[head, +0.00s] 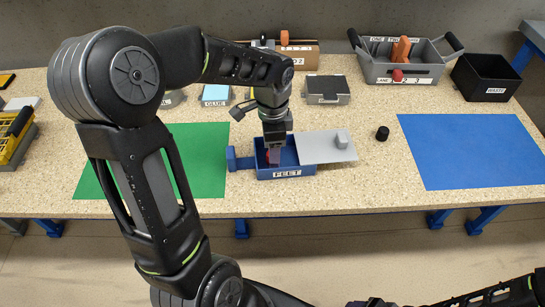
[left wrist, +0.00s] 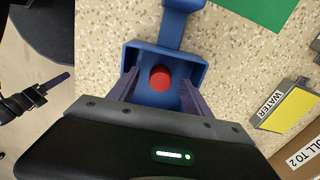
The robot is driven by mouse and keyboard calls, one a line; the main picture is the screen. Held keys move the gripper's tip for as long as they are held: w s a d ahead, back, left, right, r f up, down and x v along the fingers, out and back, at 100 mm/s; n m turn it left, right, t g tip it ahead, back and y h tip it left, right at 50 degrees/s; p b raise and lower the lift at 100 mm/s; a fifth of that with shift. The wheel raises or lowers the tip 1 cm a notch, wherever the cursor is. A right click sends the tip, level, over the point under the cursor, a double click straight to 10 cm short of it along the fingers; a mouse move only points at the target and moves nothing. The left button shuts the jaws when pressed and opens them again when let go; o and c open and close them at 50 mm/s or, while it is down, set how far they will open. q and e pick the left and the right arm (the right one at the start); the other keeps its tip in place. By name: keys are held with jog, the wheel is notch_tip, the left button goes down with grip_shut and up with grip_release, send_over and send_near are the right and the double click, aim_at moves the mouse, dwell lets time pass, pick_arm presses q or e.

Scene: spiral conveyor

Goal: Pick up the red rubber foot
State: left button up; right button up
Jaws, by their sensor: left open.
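The red rubber foot (left wrist: 160,78) is a small red cylinder in the open part of the blue box labelled FEET (head: 287,173). In the left wrist view it lies between the fingers of my left gripper (left wrist: 158,92), with space on both sides. The left gripper (head: 273,150) is open and points down over the box, hiding most of the foot in the head view. My right gripper (left wrist: 55,82) shows at the left edge of the left wrist view, away from the box; its jaw opening is unclear.
A grey lid (head: 318,148) with a knob covers the box's right part. A small black cylinder (head: 382,133) stands to its right. Green (head: 205,150) and blue (head: 470,155) mats lie either side. A grey tote (head: 385,70) and black waste bin (head: 485,78) stand behind.

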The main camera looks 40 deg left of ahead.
pick_arm(q)
jog(key=shift+f, duration=0.7)
jog(key=shift+c, duration=0.4)
grip_shut()
